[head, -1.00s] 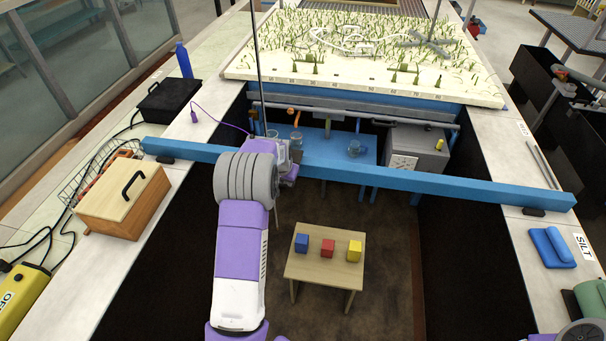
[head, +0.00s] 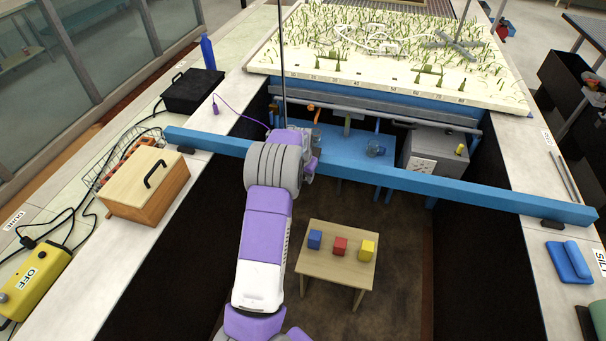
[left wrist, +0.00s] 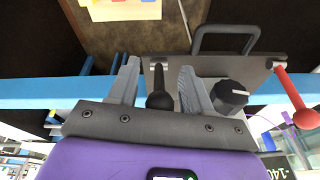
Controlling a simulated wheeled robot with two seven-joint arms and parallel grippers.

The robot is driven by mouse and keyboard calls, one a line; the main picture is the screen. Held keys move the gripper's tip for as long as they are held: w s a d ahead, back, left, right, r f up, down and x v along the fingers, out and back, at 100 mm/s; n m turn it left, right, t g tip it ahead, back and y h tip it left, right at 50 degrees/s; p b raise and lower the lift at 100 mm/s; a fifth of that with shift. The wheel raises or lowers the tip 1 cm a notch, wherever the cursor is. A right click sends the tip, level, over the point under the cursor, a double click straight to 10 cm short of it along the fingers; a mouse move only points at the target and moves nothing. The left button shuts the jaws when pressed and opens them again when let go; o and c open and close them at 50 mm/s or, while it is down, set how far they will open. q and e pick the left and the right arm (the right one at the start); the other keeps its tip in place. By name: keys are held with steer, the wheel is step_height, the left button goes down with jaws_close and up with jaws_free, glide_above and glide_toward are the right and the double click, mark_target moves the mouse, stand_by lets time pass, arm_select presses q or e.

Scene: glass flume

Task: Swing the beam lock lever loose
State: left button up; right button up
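In the left wrist view my left gripper (left wrist: 159,76) is open. A short lever with a black ball knob (left wrist: 160,99) sits between its two fingers, with a visible gap on each side. A second lever with a red ball knob (left wrist: 306,118) slants down outside the fingers, at the right. Both are on a grey plate (left wrist: 208,66) by the blue beam (left wrist: 50,88). Which one is the beam lock lever is not marked. In the head view my left arm reaches to the beam (head: 430,183), and my left gripper (head: 312,153) hides the levers there. My right gripper is out of view.
A black dial (left wrist: 229,96) with a white mark sits beside the right finger, and a grey handle (left wrist: 228,31) stands above the plate. In the head view a small table (head: 318,265) with colored cubes stands below the beam. A wooden box (head: 138,197) rests on the left ledge.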

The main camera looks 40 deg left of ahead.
arm_select(q)
steer(key=v, duration=0.7)
steer(key=shift+r+b, duration=0.25)
steer(key=shift+b, duration=0.1)
stand_by(0.4)
